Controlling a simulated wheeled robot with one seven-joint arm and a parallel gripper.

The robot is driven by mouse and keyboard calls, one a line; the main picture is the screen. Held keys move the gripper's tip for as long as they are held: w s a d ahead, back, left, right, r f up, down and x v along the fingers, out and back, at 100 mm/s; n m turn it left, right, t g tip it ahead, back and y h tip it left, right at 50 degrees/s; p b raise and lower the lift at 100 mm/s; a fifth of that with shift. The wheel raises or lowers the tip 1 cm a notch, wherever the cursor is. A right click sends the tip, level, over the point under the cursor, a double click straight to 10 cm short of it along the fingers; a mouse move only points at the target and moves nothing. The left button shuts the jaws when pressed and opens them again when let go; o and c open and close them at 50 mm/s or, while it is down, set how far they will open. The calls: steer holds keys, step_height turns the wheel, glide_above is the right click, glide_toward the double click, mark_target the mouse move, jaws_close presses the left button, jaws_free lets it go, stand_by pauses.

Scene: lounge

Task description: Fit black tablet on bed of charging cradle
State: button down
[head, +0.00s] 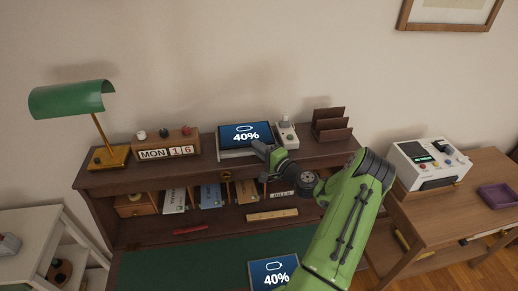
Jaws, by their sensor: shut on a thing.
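The black tablet (240,135), its blue screen reading 40% with a battery icon, is on top of the desk hutch, leaning back. The pale charging cradle (236,155) shows along its lower edge. The tablet looks to be at the cradle's bed, but I cannot tell whether it is fully seated. My gripper (261,148) is at the tablet's lower right edge, shut on it. The fingertips are small and partly hidden by the gripper body. A small grey device (287,136) stands just right of the tablet.
A green lamp (75,99) and a calendar block (166,147) stand to the left. A brown letter rack (329,124) is on the right. A white machine (430,162) sits on the right table.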

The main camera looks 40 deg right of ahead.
steer(key=shift+f, duration=0.25)
stand_by(0.3)
steer(key=shift+f+b, duration=0.45)
steer(key=shift+b, duration=0.3)
steer(key=shift+f, duration=0.25)
steer(key=c, duration=1.1)
jaws_free()
steer(key=shift+s+f, duration=0.1)
steer(key=shift+f, duration=0.05)
steer(key=shift+a+f, duration=0.1)
steer(key=shift+f, duration=0.1)
steer(key=shift+s+f+b, duration=0.1)
steer(key=shift+s+b, duration=0.15)
steer(key=shift+b, duration=0.1)
steer(key=s+r+b, duration=0.1)
steer(key=s+b, duration=0.1)
steer(key=s, duration=1.3)
steer(key=shift+a, duration=0.35)
